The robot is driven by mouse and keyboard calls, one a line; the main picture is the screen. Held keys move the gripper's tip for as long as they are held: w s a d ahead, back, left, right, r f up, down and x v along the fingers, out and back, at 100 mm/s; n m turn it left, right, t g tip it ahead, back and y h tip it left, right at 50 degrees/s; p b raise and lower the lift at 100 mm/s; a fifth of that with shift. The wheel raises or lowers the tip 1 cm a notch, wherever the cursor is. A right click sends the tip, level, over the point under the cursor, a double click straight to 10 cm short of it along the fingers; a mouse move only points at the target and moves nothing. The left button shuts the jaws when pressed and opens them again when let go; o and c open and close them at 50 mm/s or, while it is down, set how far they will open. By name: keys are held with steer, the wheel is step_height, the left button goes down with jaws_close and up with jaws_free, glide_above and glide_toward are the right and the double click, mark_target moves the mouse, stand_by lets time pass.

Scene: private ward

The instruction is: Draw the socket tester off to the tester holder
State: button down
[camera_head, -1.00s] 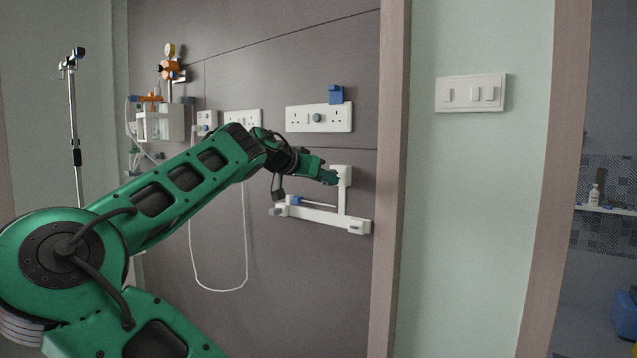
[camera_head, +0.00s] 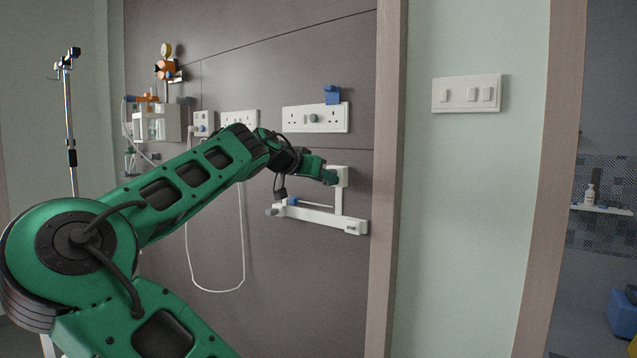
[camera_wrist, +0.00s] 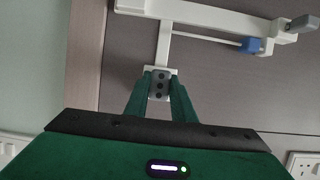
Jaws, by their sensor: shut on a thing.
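My gripper (camera_head: 331,177) is at the white block (camera_head: 342,176) on top of the upright post of a white wall bracket. In the wrist view, my gripper (camera_wrist: 160,88) is shut on a small grey piece with dark round dots (camera_wrist: 158,84), which looks like the socket tester. The white block (camera_wrist: 149,71) shows right behind it; I cannot tell whether they touch. The fingers hide the tester in the head view.
The bracket's white rail (camera_head: 320,217) runs below the gripper, with a small blue part (camera_head: 293,201) at its left. The double socket panel (camera_head: 315,118) is above. A wooden door post (camera_head: 386,180) stands close on the right, then a switch plate (camera_head: 466,94). A white cable loop hangs at left.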

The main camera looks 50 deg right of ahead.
steer(key=c, duration=1.4)
jaws_free()
steer(key=shift+d, duration=0.1)
steer(key=shift+c, duration=0.2)
steer(key=w+f+v, duration=0.1)
steer(key=v, duration=1.3)
steer(key=shift+s+a, duration=0.45)
steer(key=shift+a, duration=0.05)
